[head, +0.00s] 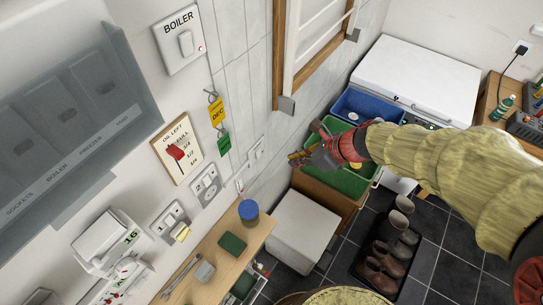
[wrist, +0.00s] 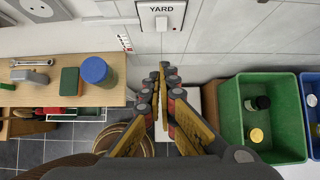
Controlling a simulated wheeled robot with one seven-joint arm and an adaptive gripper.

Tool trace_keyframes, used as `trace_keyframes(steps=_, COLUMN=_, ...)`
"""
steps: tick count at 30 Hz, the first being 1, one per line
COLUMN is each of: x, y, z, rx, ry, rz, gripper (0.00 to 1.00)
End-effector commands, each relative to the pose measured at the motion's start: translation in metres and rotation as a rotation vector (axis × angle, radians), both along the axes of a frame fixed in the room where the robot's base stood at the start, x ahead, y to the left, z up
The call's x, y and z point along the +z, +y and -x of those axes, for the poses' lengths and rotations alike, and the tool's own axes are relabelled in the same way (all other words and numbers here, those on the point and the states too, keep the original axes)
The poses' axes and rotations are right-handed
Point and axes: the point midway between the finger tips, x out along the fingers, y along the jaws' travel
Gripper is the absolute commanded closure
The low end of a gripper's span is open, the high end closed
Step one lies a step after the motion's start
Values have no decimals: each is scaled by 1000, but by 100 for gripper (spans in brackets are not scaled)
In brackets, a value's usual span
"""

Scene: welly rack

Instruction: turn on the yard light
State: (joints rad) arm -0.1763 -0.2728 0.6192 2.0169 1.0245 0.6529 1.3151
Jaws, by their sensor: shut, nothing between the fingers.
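The yard light switch (wrist: 162,22) is a white plate marked YARD with a white rocker, on the wall at the top of the wrist view. In the head view it appears to be the small white plate (head: 258,150), seen edge-on with its label unreadable. My gripper (wrist: 162,70) is shut and empty, its tips below the switch in the wrist view and apart from it. In the head view my gripper (head: 293,158) is right of the plate, in front of the green crate. Whether the rocker is on or off cannot be told.
A wooden shelf (head: 190,270) holds a blue-lidded jar (head: 248,211) and a green box (head: 232,244). The boiler switch (head: 184,40), sockets (head: 206,184) and hanging tags are on the wall. A green crate (wrist: 233,125), blue crate (head: 351,100) and white box (head: 303,225) stand right.

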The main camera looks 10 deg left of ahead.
Motion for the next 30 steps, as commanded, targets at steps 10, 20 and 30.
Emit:
trace_keyframes(steps=10, x=-31, y=21, z=-7, rx=-16, ry=17, rz=-5, gripper=100)
trace_keyframes(steps=20, x=-82, y=58, z=-22, rx=-15, ry=16, rz=-4, gripper=100)
trace_keyframes(steps=30, x=-83, y=91, z=-37, rx=-15, ry=13, rz=-3, gripper=100)
